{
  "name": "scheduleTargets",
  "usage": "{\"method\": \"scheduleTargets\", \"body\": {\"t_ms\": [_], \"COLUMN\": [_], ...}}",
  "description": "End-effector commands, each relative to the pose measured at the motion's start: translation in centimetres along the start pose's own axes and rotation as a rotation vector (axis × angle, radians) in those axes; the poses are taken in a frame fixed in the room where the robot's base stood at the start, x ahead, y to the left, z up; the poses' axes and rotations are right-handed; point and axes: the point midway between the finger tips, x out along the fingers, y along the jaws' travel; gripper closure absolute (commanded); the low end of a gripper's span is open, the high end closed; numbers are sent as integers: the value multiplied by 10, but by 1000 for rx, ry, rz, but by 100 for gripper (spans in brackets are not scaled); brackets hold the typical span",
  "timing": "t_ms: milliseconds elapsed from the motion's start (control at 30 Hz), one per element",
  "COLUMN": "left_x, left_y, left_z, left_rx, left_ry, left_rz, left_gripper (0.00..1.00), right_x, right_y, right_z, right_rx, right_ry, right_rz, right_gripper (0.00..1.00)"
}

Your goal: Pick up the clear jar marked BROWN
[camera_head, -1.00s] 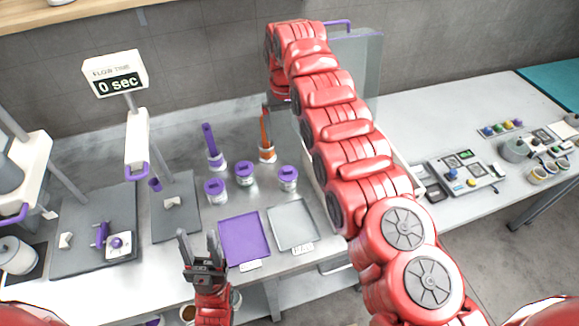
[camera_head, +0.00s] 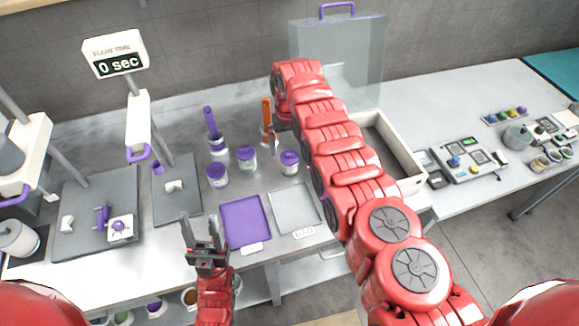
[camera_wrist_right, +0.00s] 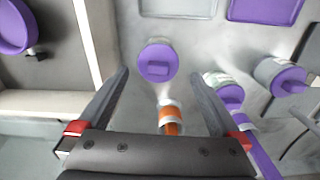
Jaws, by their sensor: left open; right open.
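Three clear jars with purple lids stand on the bench: a left jar (camera_head: 217,175), a middle jar (camera_head: 247,159) and a right jar (camera_head: 290,163). Their labels are too small to read, so I cannot tell which is marked BROWN. My right gripper (camera_wrist_right: 160,75) is open, pointing down. In the right wrist view the right jar's lid (camera_wrist_right: 157,62) lies between and just beyond its fingertips, and the orange-handled brush (camera_wrist_right: 171,122) shows between the fingers. In the head view my right arm partly hides this gripper.
The orange brush and a purple brush (camera_head: 210,122) stand upright in holders behind the jars. A purple tray (camera_head: 244,220) and a grey tray (camera_head: 294,208) lie in front. A white-walled box (camera_head: 398,150) is right of the jars, partly behind my right arm.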

Motion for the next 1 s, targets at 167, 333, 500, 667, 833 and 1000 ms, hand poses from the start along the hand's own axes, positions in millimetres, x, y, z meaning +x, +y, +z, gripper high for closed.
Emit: {"method": "scheduleTargets", "body": {"t_ms": [167,333,500,667,833,1000], "left_x": [-19,-23,-21,-21,-21,-21], "left_y": [1,1,1,1,1,1], "left_z": [3,4,4,4,4,4], "left_rx": [0,0,0,0,0,0], "left_ry": [0,0,0,0,0,0], "left_rz": [0,0,0,0,0,0], "left_gripper": [50,50,50,50,50,50], "right_x": [35,39,38,38,38,38], "right_y": [3,2,2,2,2,2], "right_z": [3,2,2,2,2,2], "right_rx": [0,-1,-1,-1,-1,-1], "right_ry": [-3,-1,-1,-2,-2,-2], "right_rz": [0,0,0,0,0,0], "right_gripper": [0,0,5,34,65,95]}}
